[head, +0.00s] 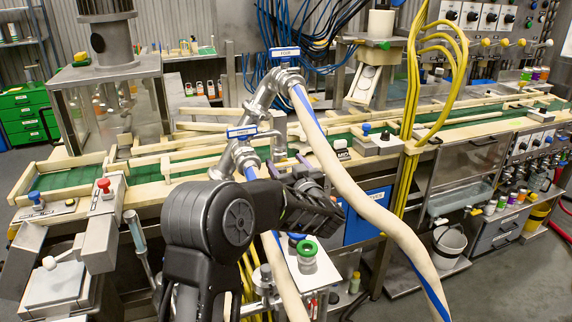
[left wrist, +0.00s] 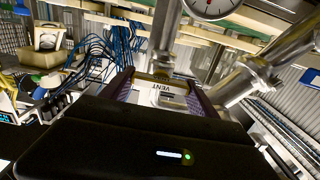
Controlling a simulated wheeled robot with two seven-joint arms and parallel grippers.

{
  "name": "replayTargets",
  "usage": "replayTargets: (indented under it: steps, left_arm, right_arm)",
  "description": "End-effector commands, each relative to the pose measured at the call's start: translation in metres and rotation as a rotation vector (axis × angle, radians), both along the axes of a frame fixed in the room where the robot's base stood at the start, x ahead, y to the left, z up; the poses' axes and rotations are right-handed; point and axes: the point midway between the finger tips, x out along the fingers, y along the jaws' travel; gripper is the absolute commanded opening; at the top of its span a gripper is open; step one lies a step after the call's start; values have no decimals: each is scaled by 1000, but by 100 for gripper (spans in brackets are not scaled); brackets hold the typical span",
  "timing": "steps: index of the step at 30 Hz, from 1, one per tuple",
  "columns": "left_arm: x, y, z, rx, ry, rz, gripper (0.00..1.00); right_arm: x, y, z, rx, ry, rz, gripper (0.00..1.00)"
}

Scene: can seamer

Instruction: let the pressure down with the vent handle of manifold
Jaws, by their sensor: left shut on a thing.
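The manifold (head: 262,98) is a run of shiny metal pipes with pale hoses, left of centre in the head view. Blue-and-white label plates sit on its upper and lower branches. In the left wrist view a metal pipe of it (left wrist: 165,38) rises behind the fingers, with a dial gauge (left wrist: 212,6) at the top edge. My left gripper (head: 286,166) is at the manifold's lower part. My gripper body hides the handle's lower part. My right gripper is not in view.
A thick pale hose (head: 350,185) curves down right beside my left gripper. Yellow cables (head: 408,130) hang further right. The conveyor bench (head: 150,190) runs behind. A stand with a green-ringed knob (head: 306,249) is below my gripper.

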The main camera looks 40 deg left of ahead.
Motion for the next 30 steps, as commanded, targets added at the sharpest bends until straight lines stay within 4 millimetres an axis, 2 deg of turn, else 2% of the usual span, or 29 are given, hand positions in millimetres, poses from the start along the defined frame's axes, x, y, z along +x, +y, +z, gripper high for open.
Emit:
replayTargets:
  steps: [8,14,30]
  left_arm:
    - [0,0,-1,-5,-7,0,29]
    - [0,0,-2,-34,-48,0,29]
    - [-2,1,-6,-251,-364,0,29]
  right_arm:
    - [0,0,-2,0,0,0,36]
    - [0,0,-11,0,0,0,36]
    - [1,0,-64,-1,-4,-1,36]
